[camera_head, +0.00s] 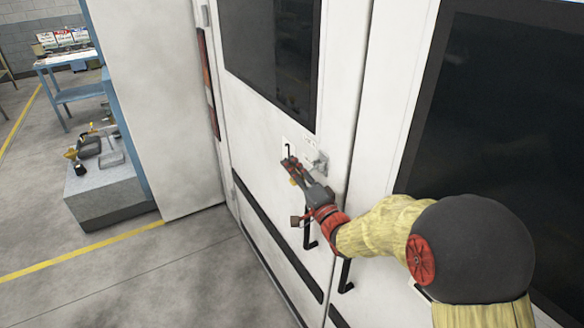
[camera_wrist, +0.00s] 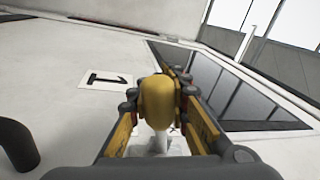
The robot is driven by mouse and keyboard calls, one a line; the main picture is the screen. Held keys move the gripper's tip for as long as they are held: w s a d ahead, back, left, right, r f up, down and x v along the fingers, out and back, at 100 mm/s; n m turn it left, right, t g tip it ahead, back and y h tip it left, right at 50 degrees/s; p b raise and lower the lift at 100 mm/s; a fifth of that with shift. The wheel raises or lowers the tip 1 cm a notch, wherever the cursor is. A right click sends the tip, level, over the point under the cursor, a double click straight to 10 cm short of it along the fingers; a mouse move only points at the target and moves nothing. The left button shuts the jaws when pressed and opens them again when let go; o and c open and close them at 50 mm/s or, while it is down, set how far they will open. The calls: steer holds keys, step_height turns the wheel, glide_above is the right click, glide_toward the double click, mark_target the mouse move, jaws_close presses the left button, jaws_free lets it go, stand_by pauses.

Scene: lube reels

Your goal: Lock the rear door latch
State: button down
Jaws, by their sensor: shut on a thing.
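The white rear doors (camera_head: 265,150) stand shut side by side, each with a dark window. My gripper (camera_head: 292,172) reaches to the left door, just below its window. In the wrist view my gripper (camera_wrist: 158,110) has its two yellow-sided fingers on either side of a yellow rounded knob (camera_wrist: 157,98) and is shut on it. A pale stem shows below the knob, and the rest of it is hidden. A grey metal latch part (camera_head: 318,162) shows beside my gripper near the door seam. I cannot tell how far the latch is turned.
Black door handles (camera_head: 309,232) (camera_head: 345,277) sit lower, one on each door. A blue-framed table (camera_head: 72,75) and a grey block with tools (camera_head: 100,185) stand at left. The floor between is clear.

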steer(key=shift+w+d+r+m+t+h+p, duration=0.15)
steer(key=shift+r+m+h+p, duration=0.5)
steer(key=shift+m, duration=1.2)
steer(key=shift+w+d+r+m+t+h+p, duration=0.1)
steer(key=shift+d+r+m+h+p, duration=0.2)
steer(key=shift+r+m, duration=1.05)
steer(key=shift+w+d+r+m+t+h+p, duration=0.25)
steer(key=shift+m+h+p, duration=0.35)
steer(key=shift+m, duration=1.7)
steer(key=shift+s+a, duration=0.1)
steer(key=shift+s, duration=0.05)
steer(key=c, duration=1.7)
jaws_free()
steer(key=shift+r, duration=0.15)
steer(key=v, duration=1.2)
steer(key=shift+r, duration=0.1)
